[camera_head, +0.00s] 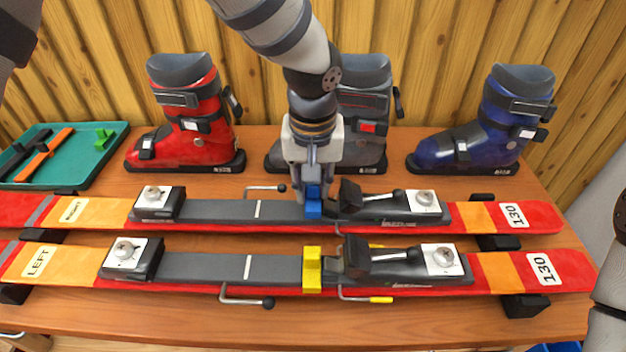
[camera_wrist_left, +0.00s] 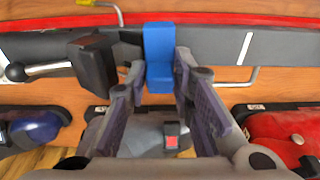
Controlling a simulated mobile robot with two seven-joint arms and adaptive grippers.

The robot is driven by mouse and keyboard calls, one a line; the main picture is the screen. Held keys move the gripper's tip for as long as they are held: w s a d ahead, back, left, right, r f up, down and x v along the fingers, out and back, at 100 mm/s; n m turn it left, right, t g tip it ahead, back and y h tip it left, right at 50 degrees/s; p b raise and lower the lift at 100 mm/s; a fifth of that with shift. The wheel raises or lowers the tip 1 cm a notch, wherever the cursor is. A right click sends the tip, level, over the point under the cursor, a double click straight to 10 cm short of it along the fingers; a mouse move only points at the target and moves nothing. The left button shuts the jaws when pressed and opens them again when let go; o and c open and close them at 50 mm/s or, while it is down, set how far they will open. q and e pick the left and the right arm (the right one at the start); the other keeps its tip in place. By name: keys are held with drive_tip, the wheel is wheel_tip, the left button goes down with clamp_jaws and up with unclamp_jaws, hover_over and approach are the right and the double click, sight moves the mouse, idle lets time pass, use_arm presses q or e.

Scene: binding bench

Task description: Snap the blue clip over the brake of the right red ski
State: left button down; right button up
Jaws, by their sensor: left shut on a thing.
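The blue clip (camera_head: 313,208) is between the fingertips of my left gripper (camera_head: 313,188), at the middle of the rear red ski (camera_head: 390,227), which bears a RIGHT label (camera_head: 73,210). In the left wrist view the blue clip (camera_wrist_left: 158,58) lies across the ski's dark plate beside the heel block (camera_wrist_left: 92,65). My left gripper (camera_wrist_left: 153,85) is shut on its near end. I cannot tell whether the clip is fully seated. My right gripper is not in view.
The front ski (camera_head: 500,270), labelled LEFT, has a yellow clip (camera_head: 312,270). Red (camera_head: 190,115), grey (camera_head: 365,80) and blue (camera_head: 480,140) boots stand behind the skis. A green tray (camera_head: 85,165) with green, orange and black pieces lies at the back left.

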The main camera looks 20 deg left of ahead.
use_arm(q)
drive_tip(key=shift+f, duration=0.9)
